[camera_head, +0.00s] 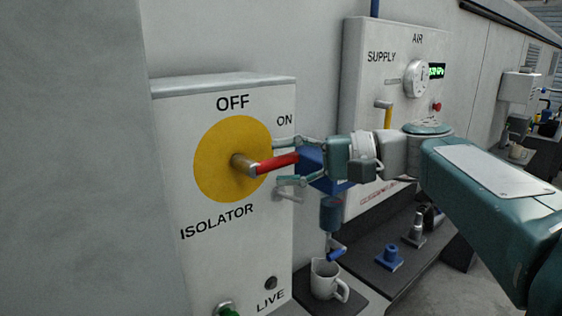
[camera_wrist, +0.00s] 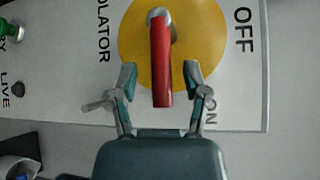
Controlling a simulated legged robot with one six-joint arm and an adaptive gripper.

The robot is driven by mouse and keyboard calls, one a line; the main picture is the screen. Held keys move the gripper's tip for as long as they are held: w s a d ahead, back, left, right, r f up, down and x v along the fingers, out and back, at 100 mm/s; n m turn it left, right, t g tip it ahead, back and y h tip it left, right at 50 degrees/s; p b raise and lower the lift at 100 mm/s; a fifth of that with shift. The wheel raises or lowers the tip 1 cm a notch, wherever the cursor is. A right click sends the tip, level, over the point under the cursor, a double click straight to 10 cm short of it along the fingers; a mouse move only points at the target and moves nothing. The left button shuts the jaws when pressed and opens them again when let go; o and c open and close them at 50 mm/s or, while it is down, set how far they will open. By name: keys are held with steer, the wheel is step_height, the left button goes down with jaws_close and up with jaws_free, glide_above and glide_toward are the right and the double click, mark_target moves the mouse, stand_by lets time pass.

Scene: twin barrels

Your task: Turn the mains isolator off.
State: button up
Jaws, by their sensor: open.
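The mains isolator is a grey wall box (camera_head: 240,255) with a yellow disc (camera_head: 215,175) marked OFF at the top and ON at the right. Its red handle (camera_head: 277,164) points right, toward ON, from a metal hub (camera_head: 243,164). In the wrist view the red handle (camera_wrist: 161,65) runs down the picture between my fingers. My gripper (camera_head: 283,163) is open, with one finger above and one below the handle's outer end. In the wrist view my gripper (camera_wrist: 159,80) shows gaps on both sides of the handle.
A green lamp or button (camera_head: 229,311) sits low on the box, with a dark round fitting (camera_head: 271,283) by LIVE. Right of it stand a white jug (camera_head: 327,280) and an air supply panel (camera_head: 393,70) with a dial and yellow lever (camera_head: 388,117).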

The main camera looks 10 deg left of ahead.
steer(key=shift+a+f, duration=0.1)
steer(key=shift+a, duration=0.4)
jaws_close()
